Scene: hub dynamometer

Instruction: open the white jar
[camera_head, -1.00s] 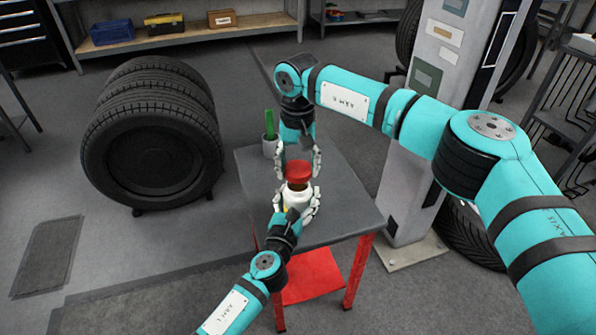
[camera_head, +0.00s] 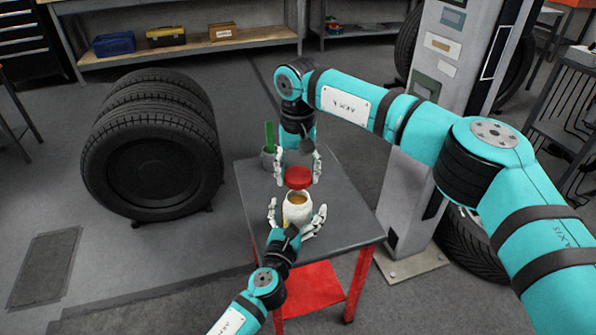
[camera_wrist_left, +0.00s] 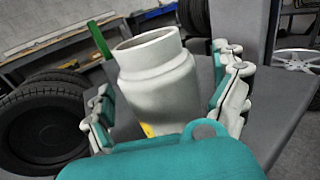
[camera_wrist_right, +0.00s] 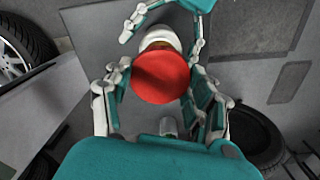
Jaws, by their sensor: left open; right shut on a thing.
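The white jar (camera_head: 297,211) stands upright on the small grey table with its mouth uncovered and something brown inside. It also shows in the left wrist view (camera_wrist_left: 160,85). The red lid (camera_head: 298,177) is off the jar, above and behind its mouth; it fills the middle of the right wrist view (camera_wrist_right: 161,77). My right gripper (camera_head: 298,168) is shut on the lid. My left gripper (camera_head: 296,217) is open, its fingers on both sides of the jar with gaps between them and it.
The grey table (camera_head: 345,215) has red legs and bare space right of the jar. A grey pot with a green object (camera_head: 269,150) stands at its back left edge. Stacked tires (camera_head: 150,150) stand left of the table, and a grey column (camera_head: 415,180) to the right.

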